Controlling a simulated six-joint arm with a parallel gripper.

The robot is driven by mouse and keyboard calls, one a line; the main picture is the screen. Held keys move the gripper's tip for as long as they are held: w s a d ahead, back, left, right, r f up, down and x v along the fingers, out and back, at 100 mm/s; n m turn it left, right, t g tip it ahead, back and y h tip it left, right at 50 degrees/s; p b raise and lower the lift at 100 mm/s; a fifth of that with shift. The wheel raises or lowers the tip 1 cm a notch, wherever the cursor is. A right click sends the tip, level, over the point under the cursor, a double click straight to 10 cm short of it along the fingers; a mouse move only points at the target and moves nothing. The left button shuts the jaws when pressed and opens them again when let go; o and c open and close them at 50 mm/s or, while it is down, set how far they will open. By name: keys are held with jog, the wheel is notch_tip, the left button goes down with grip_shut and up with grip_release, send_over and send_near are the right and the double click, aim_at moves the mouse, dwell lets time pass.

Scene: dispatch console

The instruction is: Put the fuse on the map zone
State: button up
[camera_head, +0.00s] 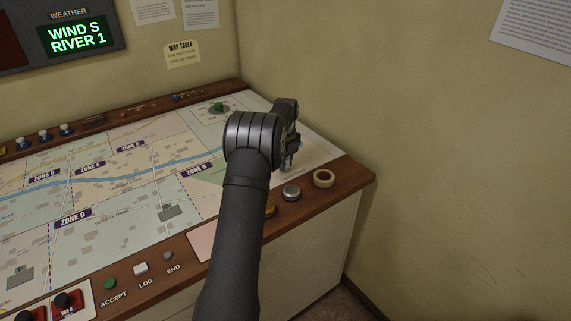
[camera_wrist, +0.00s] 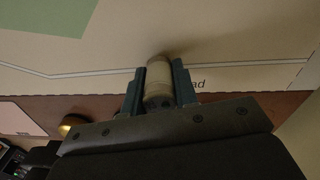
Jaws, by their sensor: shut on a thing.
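My gripper (camera_wrist: 158,82) is shut on a pale cylinder, the fuse (camera_wrist: 158,88), held between its two dark jaws in the wrist view. In the head view my gripper (camera_head: 289,155) is at the right end of the map table, mostly behind my arm, and I cannot make out the fuse there. The map (camera_head: 110,220) has several labelled zones, including Zone H (camera_head: 197,168) and Zone G (camera_head: 73,219). In the wrist view the fuse is over a pale part of the map near its border line, with a green patch (camera_wrist: 45,20) at upper left. I cannot tell whether it touches the surface.
The wooden front edge holds a cream ring (camera_head: 323,178), a silver knob (camera_head: 291,193), a partly hidden amber button (camera_head: 270,210) and several other controls. A green knob (camera_head: 218,107) is at the back of the map. The wall (camera_head: 400,130) stands close on the right.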

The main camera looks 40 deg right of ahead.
jog(key=shift+f, duration=0.3)
jog(key=shift+f, duration=0.2)
jog(key=o, duration=1)
jog(key=shift+r, duration=0.1)
notch_tip(320, 180, up, 12)
jog(key=shift+r, duration=0.15)
